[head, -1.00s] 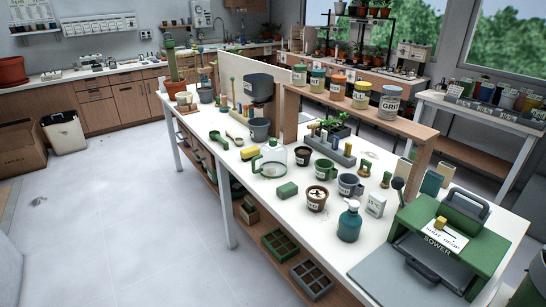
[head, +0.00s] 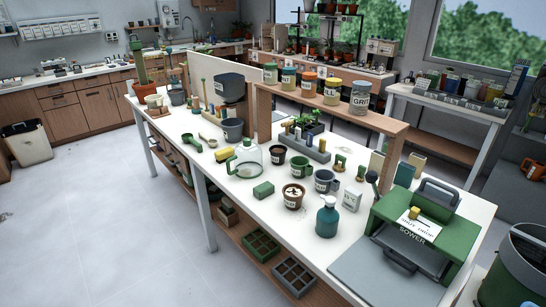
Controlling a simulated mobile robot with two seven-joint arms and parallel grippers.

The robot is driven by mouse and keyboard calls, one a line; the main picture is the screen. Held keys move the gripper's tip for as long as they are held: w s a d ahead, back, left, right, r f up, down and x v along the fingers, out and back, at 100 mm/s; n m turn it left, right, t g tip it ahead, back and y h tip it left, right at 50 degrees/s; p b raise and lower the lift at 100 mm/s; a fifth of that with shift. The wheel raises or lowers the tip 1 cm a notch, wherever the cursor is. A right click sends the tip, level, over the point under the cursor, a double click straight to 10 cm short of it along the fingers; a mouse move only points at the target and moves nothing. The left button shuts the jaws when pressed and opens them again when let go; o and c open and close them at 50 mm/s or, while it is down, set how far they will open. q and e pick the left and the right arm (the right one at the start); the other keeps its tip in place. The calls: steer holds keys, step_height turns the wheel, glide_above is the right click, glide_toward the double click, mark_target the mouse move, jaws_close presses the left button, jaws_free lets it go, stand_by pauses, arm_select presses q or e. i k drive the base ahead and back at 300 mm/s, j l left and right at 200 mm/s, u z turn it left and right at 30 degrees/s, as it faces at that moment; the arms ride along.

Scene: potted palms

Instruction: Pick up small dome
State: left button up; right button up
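A clear dome (head: 249,154) stands upright on the white workbench (head: 245,212). Neither of my grippers shows in the head view.
Mugs and small pots, one a dark pot (head: 293,196), stand right of the dome. A teal pump bottle (head: 326,218) and a green sower machine (head: 425,222) are nearer. A wooden shelf (head: 330,106) with jars rises behind. Open floor (head: 110,220) lies to the left.

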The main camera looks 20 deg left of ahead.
mark_target(248, 162)
steer(key=i+j+z, duration=0.1)
steer(key=j+z, duration=0.15)
steer(key=j, duration=0.15)
steer(key=j+z, duration=0.25)
steer(key=j, duration=0.15)
steer(key=j+z, duration=0.2)
steer(key=j, duration=0.65)
steer(key=k+j+z, duration=0.2)
steer(key=j, duration=2.4)
steer(key=i, duration=0.1)
